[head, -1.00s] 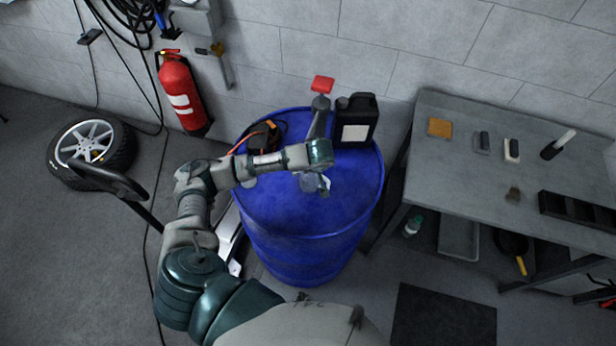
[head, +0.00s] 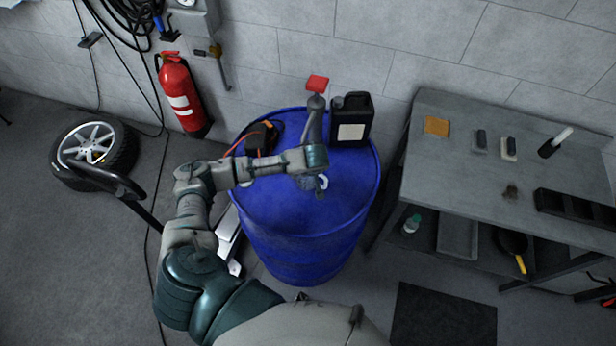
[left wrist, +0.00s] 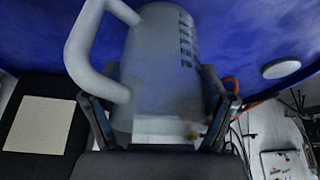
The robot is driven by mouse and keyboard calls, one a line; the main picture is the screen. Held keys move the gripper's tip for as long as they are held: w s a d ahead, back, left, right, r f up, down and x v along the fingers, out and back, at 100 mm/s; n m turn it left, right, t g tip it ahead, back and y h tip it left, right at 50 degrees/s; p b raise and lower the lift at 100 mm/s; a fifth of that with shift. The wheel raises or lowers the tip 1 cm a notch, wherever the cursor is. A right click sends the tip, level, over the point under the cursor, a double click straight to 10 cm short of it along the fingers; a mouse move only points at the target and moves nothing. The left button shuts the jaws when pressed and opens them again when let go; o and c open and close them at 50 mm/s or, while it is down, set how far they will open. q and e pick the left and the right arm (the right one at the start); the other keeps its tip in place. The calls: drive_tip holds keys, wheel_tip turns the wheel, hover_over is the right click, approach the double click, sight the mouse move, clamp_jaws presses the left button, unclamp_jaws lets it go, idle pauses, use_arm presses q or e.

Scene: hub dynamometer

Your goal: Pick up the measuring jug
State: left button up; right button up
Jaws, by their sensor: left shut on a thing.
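The measuring jug (left wrist: 165,65) is a grey, translucent-looking vessel with a loop handle (left wrist: 85,50) and dark scale marks, large in the left wrist view. My left gripper (left wrist: 160,115) has a finger on each side of its body and is shut on it. In the head view the left gripper (head: 312,182) is over the top of the blue drum (head: 310,222). My wrist hides most of the jug there; only a pale bit of it (head: 323,182) shows. I cannot tell whether the jug touches the drum top. My right gripper is not in view.
A black canister (head: 352,118) with a pale label stands on the drum behind the gripper. A dark device with an orange cable (head: 262,136) lies at the drum's back left. A grey workbench (head: 480,190) stands to the right. A red-topped post (head: 317,84) rises behind my wrist.

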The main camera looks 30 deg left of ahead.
use_arm(q)
drive_tip(key=shift+d+r, duration=0.15)
drive_tip(key=shift+d, duration=0.4)
drive_tip(key=shift+c, duration=0.7)
drive_tip(key=shift+a+r, duration=0.1)
drive_tip(key=shift+a, duration=0.45)
drive_tip(key=r, duration=0.2)
drive_tip(key=shift+w+a+r, duration=0.15)
drive_tip(key=shift+a+r, duration=0.2)
drive_tip(key=shift+r, duration=0.05)
drive_tip(key=shift+s+d+r, duration=0.5)
drive_tip(key=shift+s+d, duration=1.15)
drive_tip(key=shift+d, duration=2.1)
drive_tip(key=shift+s+d+r, duration=0.45)
drive_tip(key=shift+s+d, duration=1.2)
drive_tip(key=shift+d, duration=2.1)
drive_tip(key=w+a+r+m+h, duration=0.1)
drive_tip(key=m, duration=0.2)
drive_tip(key=w+a+r+m+t+h+b, duration=0.1)
drive_tip(key=r+m, duration=0.1)
drive_tip(key=m, duration=0.1)
drive_tip(key=w+a+r+m+h, duration=0.1)
drive_tip(key=r+m, duration=0.1)
drive_tip(key=m, duration=0.1)
drive_tip(key=shift+w+r+b, duration=0.2)
drive_tip(key=shift+r+b, duration=0.05)
drive_tip(key=shift+b, duration=0.1)
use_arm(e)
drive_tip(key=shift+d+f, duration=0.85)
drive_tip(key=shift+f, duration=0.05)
